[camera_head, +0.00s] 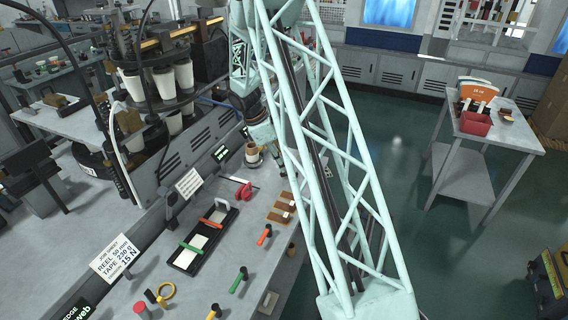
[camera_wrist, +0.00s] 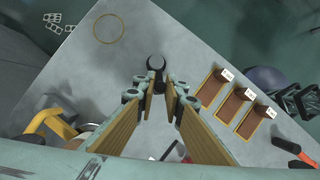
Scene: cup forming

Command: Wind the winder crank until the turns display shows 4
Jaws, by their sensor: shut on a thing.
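My gripper (camera_wrist: 157,88) shows in the wrist view with its two tan-padded fingers drawn together at the tips. They are shut on a dark knob (camera_wrist: 156,63), which looks like the winder crank's handle. The rest of the crank is hard to make out. In the head view my arm's lattice hides much of this spot, and the crank cannot be picked out. A small display with green marks (camera_head: 220,153) is on the machine's side panel, and another (camera_head: 245,132) is near my wrist. Their digits are too small to read.
A tan cup-like piece (camera_head: 252,152) stands by my wrist. A cup machine (camera_head: 160,85) stands left.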

